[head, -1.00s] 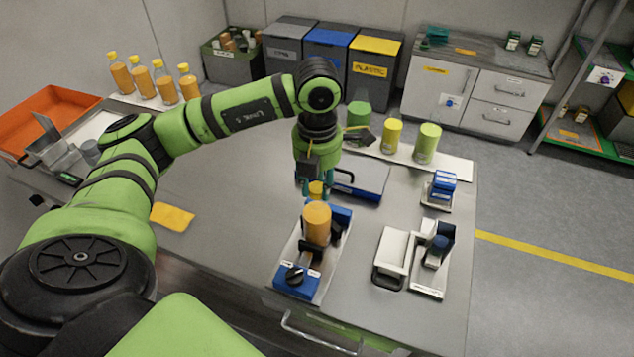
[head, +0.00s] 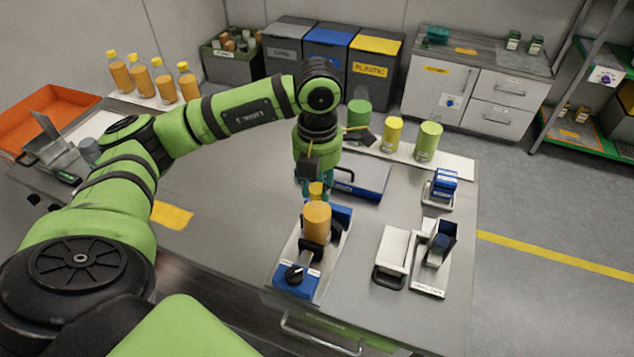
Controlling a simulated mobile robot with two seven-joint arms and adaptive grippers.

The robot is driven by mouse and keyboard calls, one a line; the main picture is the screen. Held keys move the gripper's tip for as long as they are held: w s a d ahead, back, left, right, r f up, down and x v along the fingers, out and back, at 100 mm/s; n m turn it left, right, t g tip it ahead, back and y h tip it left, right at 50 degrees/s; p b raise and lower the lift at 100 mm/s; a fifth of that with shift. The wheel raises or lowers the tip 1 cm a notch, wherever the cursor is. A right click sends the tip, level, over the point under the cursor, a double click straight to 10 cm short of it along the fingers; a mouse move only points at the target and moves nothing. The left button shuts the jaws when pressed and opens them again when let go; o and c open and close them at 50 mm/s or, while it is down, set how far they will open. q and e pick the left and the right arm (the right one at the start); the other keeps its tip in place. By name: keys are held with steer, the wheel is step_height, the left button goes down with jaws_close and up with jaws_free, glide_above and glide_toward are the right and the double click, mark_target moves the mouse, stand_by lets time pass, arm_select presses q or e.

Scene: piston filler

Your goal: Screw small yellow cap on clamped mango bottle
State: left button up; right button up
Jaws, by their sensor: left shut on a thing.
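The mango bottle (head: 317,222) is orange and stands upright in the blue and black clamp (head: 296,281) near the table's front. My left gripper (head: 316,193) points down from above and is shut on the small yellow cap (head: 316,188) at the top of the bottle. The cap looks in line with the bottle neck. The fingers and the small size hide whether it is seated or how far it is turned. My right gripper is not in view.
Several capped orange bottles (head: 140,77) stand at the back left. Green and yellow containers (head: 393,134) stand on a white strip behind the gripper. A white fixture (head: 394,250) and a blue box stack (head: 444,182) sit right.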

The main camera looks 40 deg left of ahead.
arm_select(q)
steer(key=shift+f+b, duration=0.65)
steer(key=shift+b, duration=0.1)
stand_by(1.2)
steer(key=shift+f+m+b, duration=0.1)
steer(key=shift+m+b, duration=0.45)
steer(key=shift+m, duration=0.15)
steer(key=m+b, duration=0.2)
steer(key=m, duration=0.2)
steer(key=shift+m+b, duration=0.65)
steer(key=shift+m, duration=0.45)
steer(key=shift+m+b, duration=0.4)
steer(key=shift+m, duration=0.1)
steer(key=m+b, duration=0.2)
steer(key=m, duration=0.1)
steer(key=shift+m, duration=0.4)
steer(key=m+b, duration=0.1)
steer(key=m, duration=0.1)
steer(key=shift+m, duration=0.3)
